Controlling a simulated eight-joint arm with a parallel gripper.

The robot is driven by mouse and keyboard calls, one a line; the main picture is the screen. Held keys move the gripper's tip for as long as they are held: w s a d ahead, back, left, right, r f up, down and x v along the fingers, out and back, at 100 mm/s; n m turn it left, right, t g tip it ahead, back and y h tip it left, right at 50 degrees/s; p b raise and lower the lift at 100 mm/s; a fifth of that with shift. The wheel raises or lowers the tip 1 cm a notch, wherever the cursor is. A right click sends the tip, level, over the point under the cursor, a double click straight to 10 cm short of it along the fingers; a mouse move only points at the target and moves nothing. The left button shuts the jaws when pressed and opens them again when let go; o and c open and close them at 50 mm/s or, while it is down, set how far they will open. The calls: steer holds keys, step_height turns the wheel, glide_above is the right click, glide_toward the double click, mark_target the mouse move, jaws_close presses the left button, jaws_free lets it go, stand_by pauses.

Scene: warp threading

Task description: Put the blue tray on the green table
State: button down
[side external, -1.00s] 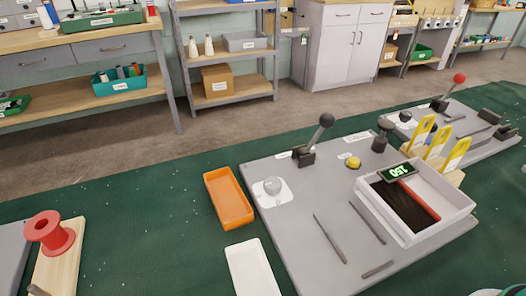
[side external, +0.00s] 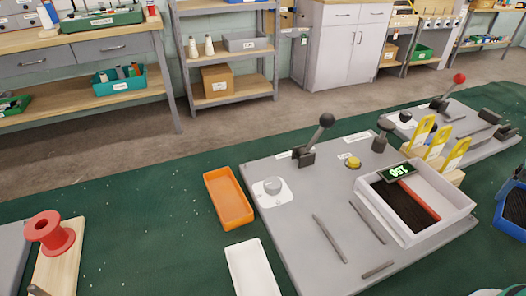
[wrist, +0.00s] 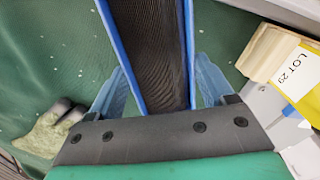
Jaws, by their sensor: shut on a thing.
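The blue tray (wrist: 119,50) shows in the wrist view as a long tray with blue rims and dark, finely ridged contents. My gripper (wrist: 160,82) has one finger at each long side and is shut on it. In the side view the blue tray (side external: 509,231) is at the right edge, partly cut off, with a dark part of my gripper (side external: 519,177) above it. I cannot tell whether the tray touches the surface below. The green table (side external: 130,215) is speckled and runs under the grey boards. It also shows in the wrist view (wrist: 50,60).
A grey board (side external: 300,235) carries a lever, a yellow button and a white-walled box (side external: 455,215) with dark contents. Yellow tags (side external: 437,142) stand behind the box. An orange tray (side external: 228,199), white tray (side external: 252,268) and red spool (side external: 49,232) are to the left. Green surface is clear between them.

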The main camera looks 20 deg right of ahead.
mark_target(514, 211)
steer(key=shift+f, duration=1.7)
steer(key=shift+f, duration=0.2)
jaws_free()
steer(key=shift+r, duration=0.15)
step_height(514, 211, up, 12)
steer(key=w+a+n+t, duration=0.3)
steer(key=w+a+n, duration=0.3)
steer(key=a, duration=0.5)
steer(key=w+a+n+t, duration=0.4)
steer(key=w+a+n, duration=0.2)
steer(key=a, duration=0.5)
steer(key=shift+w+r+n, duration=0.3)
steer(key=shift+w+n, duration=0.05)
steer(key=shift+n, duration=0.35)
